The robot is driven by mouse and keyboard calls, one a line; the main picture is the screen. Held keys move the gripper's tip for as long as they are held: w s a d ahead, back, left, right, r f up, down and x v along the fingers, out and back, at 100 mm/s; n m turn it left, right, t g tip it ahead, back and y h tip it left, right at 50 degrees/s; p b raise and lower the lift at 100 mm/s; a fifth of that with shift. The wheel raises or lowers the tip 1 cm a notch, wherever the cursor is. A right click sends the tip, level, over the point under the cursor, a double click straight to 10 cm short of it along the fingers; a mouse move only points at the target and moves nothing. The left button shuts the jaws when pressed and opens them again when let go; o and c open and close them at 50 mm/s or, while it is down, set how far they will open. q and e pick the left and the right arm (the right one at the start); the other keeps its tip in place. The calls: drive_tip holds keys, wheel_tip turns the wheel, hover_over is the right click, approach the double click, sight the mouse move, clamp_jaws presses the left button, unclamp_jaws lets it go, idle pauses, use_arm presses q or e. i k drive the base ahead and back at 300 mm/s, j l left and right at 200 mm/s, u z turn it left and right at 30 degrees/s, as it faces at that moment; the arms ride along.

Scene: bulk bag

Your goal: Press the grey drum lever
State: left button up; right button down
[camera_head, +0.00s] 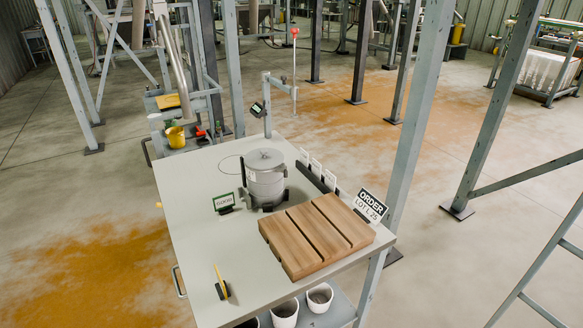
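A grey drum (265,182) with a round grey lid stands upright on the pale table (195,215), near its back edge. A dark upright piece (243,174) shows at the drum's left side; I cannot tell whether it is the lever. A small green-and-white sign (223,202) stands to the left of the drum. Neither of my grippers is in view, so nothing of mine touches the drum.
A slotted wooden block (317,234) lies right of the drum, with an order sign (370,206) behind it. A post with a red-topped rod (294,50) rises behind. White cups (319,297) sit below.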

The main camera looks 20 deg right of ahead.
sight(283, 169)
drive_tip(key=i+l+u, duration=0.15)
drive_tip(key=l, duration=0.3)
drive_tip(key=l+u, duration=0.15)
drive_tip(key=l, duration=0.3)
drive_tip(key=i+l, duration=0.15)
drive_tip(key=l, duration=0.2)
drive_tip(key=i+l, duration=0.15)
drive_tip(key=l, duration=0.2)
drive_tip(key=i+l+u, duration=0.1)
drive_tip(key=l, duration=0.3)
